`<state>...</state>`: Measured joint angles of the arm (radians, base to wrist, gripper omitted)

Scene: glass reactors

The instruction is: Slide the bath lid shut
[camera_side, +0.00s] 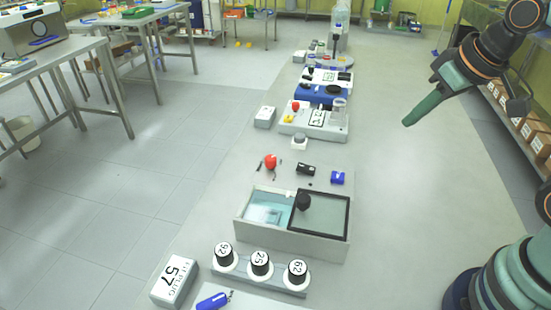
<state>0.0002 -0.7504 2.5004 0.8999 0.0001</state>
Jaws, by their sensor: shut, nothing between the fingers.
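The bath (250,238) is a pale grey rectangular box near the middle front of the bench. Its lid (328,214), a clear panel in a black frame with a black knob (303,202) at its left edge, covers the right half. The left half is open and shows light blue water (267,207). My gripper (406,122) is a teal arm end, shut and empty, pointing down-left. It is in the upper right, well apart from the lid and knob.
The surface right of the bath looks clear.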

